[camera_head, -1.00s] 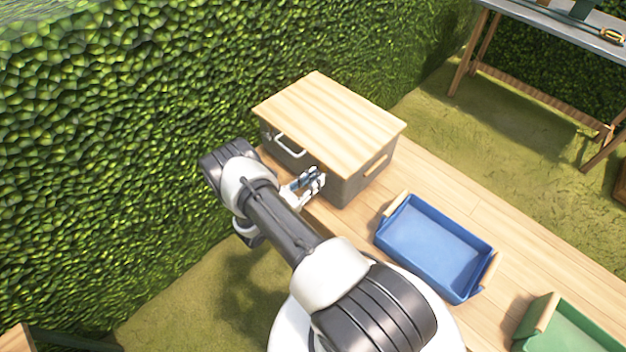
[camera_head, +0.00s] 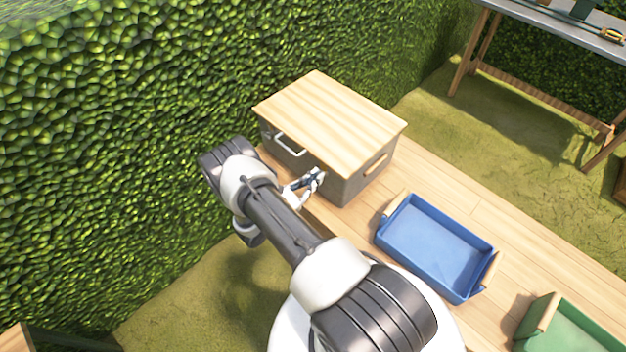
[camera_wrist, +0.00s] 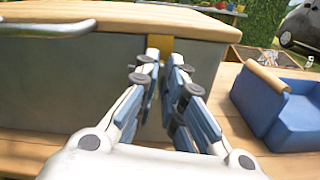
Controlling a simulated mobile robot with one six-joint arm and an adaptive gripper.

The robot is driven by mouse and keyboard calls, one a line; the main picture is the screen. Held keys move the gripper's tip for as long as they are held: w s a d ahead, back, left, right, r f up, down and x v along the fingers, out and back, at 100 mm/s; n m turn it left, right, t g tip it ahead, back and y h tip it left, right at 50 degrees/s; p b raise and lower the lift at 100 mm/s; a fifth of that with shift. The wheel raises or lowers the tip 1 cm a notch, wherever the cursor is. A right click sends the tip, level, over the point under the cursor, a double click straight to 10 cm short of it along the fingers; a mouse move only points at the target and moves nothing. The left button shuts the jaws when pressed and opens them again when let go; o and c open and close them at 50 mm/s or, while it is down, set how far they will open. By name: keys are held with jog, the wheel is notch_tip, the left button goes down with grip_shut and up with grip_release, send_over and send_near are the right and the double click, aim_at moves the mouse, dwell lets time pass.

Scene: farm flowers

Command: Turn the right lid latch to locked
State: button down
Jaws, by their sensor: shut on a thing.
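A grey box with a wooden lid (camera_head: 330,115) stands on the wooden table; the lid lies flat on it. My gripper (camera_head: 318,176) is at the right part of the box's front face. In the wrist view, my gripper (camera_wrist: 166,72) is shut on the right lid latch (camera_wrist: 166,48), a yellow piece just below the lid's front edge. Only its upper part shows between the fingertips; the rest is hidden by the fingers. Whether it is locked cannot be told.
A grey handle (camera_head: 289,145) sticks out from the box front to the left of my gripper. A blue tray (camera_head: 470,292) stands right of the box, and a green tray (camera_head: 530,325) stands farther right. A hedge (camera_head: 120,130) rises behind the box.

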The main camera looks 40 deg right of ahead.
jog(key=shift+s+d+f+m+b, duration=0.15)
jog(key=shift+m+b, duration=0.55)
jog(key=shift+m, duration=2)
jog(key=shift+s+a+f+m+b, duration=0.2)
jog(key=shift+m+b, duration=0.5)
jog(key=shift+m, duration=2)
jog(key=shift+s+d+f+m+b, duration=0.2)
jog(key=shift+m+b, duration=0.5)
jog(key=shift+m, duration=2)
jog(key=c, duration=1.7)
grip_release()
jog(key=shift+f, duration=0.1)
jog(key=shift+o, duration=0.2)
jog(key=a, duration=1.2)
jog(key=shift+s, duration=0.45)
